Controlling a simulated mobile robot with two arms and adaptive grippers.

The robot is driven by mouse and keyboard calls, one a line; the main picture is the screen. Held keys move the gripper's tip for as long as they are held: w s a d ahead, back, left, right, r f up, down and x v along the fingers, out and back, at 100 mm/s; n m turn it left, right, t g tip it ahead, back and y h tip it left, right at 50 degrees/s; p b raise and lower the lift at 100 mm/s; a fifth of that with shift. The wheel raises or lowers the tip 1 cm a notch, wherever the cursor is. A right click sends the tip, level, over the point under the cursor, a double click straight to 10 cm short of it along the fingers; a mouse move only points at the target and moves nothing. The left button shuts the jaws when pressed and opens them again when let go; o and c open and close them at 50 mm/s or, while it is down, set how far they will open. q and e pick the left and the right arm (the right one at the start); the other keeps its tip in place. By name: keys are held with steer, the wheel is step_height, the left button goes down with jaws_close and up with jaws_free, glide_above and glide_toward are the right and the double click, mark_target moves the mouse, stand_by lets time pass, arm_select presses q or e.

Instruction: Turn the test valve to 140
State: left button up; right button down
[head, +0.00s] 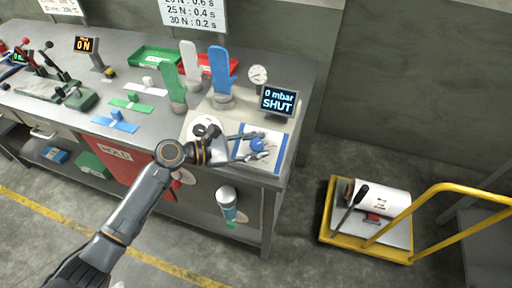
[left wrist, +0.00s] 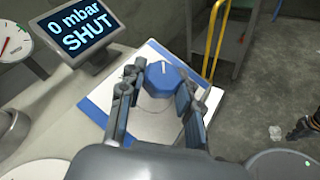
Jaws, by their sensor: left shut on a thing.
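The test valve is a blue faceted knob (left wrist: 163,79) with a white pointer line on its top. It stands on a white plate with blue bands (left wrist: 97,112) at the right end of the bench. My left gripper (head: 258,146) has its fingers on either side of the knob and is shut on it. In the left wrist view the pointer line points to the top of the picture, slightly right. The display (head: 278,100) reads "0 mbar SHUT". A round dial gauge (head: 258,74) stands behind it. Scale numbers around the knob are not readable.
Green, white and blue glove forms (head: 222,72) stand behind my gripper on the bench (head: 125,42). Green and red trays (head: 155,56) lie at the back. A yellow cart (head: 326,222) with a white roll stands on the floor to the right.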

arm_select(q)
steer(key=m+g, duration=0.2)
steer(key=m+g+y, duration=0.1)
steer(key=m+g, duration=0.2)
steer(key=shift+w+r, duration=0.15)
steer(key=m+g+y, duration=0.3)
steer(key=m+g, duration=0.1)
steer(key=shift+m, duration=0.4)
steer(key=m+g+y, duration=0.1)
steer(key=m+y, duration=0.2)
steer(key=shift+d+g, duration=0.1)
steer(key=shift+g, duration=0.3)
steer(key=shift+m+g+y+b, duration=0.55)
steer(key=shift+m+y, duration=1.15)
steer(key=shift+y, duration=0.5)
steer(key=shift+f, duration=0.2)
steer(key=o, duration=1.2)
steer(key=shift+r, duration=0.1)
steer(key=shift+r, duration=0.1)
